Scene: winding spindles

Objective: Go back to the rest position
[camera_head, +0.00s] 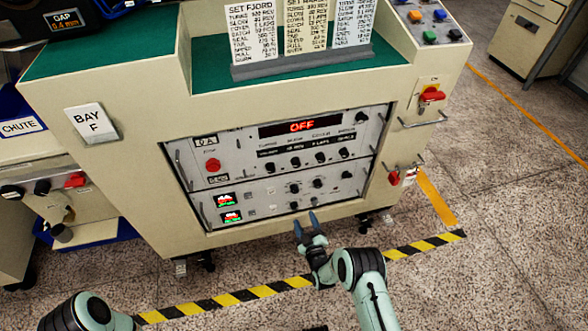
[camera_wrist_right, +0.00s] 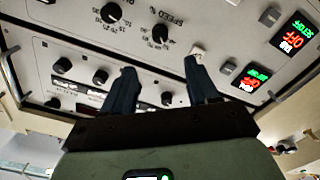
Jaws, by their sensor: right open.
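My right gripper (camera_head: 308,222) is in the head view, low in front of the beige winding machine's control panel (camera_head: 240,185). Its two dark fingers are apart with nothing between them. In the right wrist view, the open gripper (camera_wrist_right: 158,78) faces the panel, whose knobs and lettering appear upside down; I cannot tell whether a fingertip touches the panel. Part of my left arm shows at the bottom left of the head view, but its gripper is out of frame.
The upper display (camera_head: 301,127) reads OFF. A CHUTE bin (camera_head: 20,126) is at the left. Yellow-black tape (camera_head: 250,293) crosses the floor. Open floor (camera_head: 500,240) lies to the right.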

